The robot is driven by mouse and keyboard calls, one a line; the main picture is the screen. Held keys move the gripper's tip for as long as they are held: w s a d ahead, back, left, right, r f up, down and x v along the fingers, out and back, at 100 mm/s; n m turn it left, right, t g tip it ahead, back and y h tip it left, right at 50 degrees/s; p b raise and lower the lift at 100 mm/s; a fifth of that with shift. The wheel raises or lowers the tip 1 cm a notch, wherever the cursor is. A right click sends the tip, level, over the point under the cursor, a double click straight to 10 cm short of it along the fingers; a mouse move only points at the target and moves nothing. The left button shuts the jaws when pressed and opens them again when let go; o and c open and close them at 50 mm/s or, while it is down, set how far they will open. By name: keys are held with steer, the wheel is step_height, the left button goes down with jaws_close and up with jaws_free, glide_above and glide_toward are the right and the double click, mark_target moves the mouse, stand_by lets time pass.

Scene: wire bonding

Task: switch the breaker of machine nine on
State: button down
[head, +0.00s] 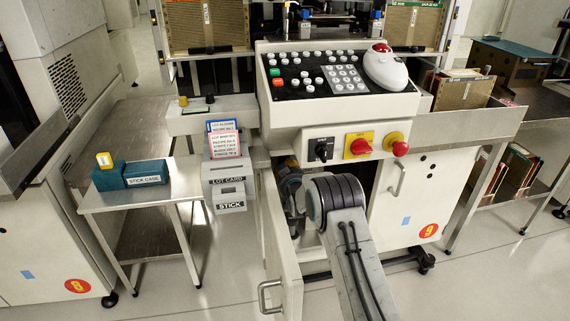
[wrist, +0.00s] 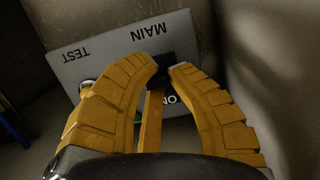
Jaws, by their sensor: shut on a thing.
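Machine nine (head: 405,200) stands in the middle of the head view, with a red 9 sticker on its white cabinet. Its narrow cabinet door (head: 284,245) is open, and my arm reaches into the dark opening. In the wrist view a grey panel (wrist: 108,48) appears upside down, with the words MAIN and TEST and a partly covered ON. My gripper (wrist: 166,68) has its yellow fingers closed around the black breaker handle (wrist: 164,76) beside MAIN. The fingers hide much of the handle, so I cannot tell its position. In the head view the fingers are hidden.
Above the opening are a black switch (head: 321,150), a yellow-and-red knob (head: 359,146) and a red button (head: 400,148). A side table (head: 150,198) with a teal stick case stands at left. Cabinet walls (wrist: 265,60) lie close around my gripper. The floor in front is clear.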

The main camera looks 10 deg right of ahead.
steer(key=shift+d+f+g, duration=0.1)
steer(key=shift+d+g, duration=0.05)
steer(key=shift+g, duration=0.25)
steer(key=c, duration=1.1)
jaws_free()
steer(key=shift+s, duration=0.1)
steer(key=v, duration=1.2)
